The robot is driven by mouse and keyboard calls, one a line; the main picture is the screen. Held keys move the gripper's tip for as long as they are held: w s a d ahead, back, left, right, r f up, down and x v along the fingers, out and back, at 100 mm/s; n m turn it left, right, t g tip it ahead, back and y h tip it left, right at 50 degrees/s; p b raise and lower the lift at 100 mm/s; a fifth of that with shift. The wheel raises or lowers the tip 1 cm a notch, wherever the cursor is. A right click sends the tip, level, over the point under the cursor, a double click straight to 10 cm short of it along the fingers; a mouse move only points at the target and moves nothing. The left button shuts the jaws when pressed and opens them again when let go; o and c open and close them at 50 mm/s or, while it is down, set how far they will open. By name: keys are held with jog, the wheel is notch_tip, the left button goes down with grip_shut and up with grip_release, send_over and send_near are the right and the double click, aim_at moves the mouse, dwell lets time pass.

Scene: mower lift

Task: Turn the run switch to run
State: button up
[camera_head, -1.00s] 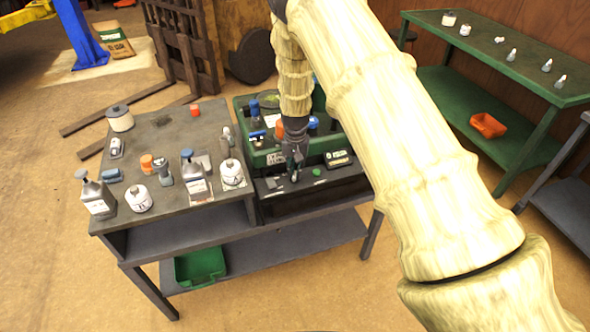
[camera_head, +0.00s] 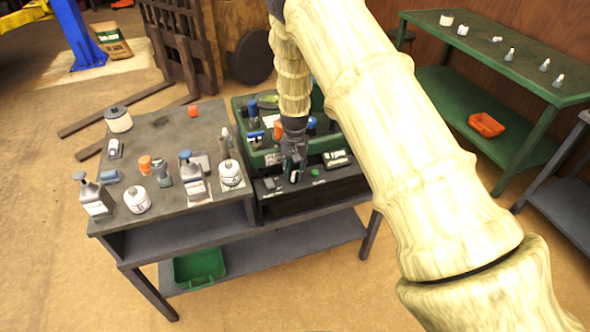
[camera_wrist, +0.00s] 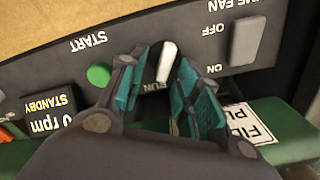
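The run switch (camera_wrist: 168,62) is a small white lever on a dark control panel, which appears upside down in the wrist view. A partly covered RUN label (camera_wrist: 160,87) lies at its lower end, and the lever leans slightly off straight. My gripper (camera_wrist: 155,80) is open, with teal-padded fingers on either side of the lever. Gaps show between the lever and both fingers; contact at depth cannot be told. In the head view my gripper (camera_head: 294,172) points down at the panel's front, hiding the switch.
A green START button (camera_wrist: 98,75) sits left of the fingers, beside a display (camera_wrist: 48,115) reading 0 rpm STANDBY. A grey fan switch (camera_wrist: 243,40) is to the right. The green bin (camera_head: 245,115) stands behind the panel; bottles crowd the left table (camera_head: 165,125).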

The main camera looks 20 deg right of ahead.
jog(key=shift+r, duration=0.1)
notch_tip(320, 180, up, 12)
dwell(0.5)
jog(key=shift+d, duration=0.1)
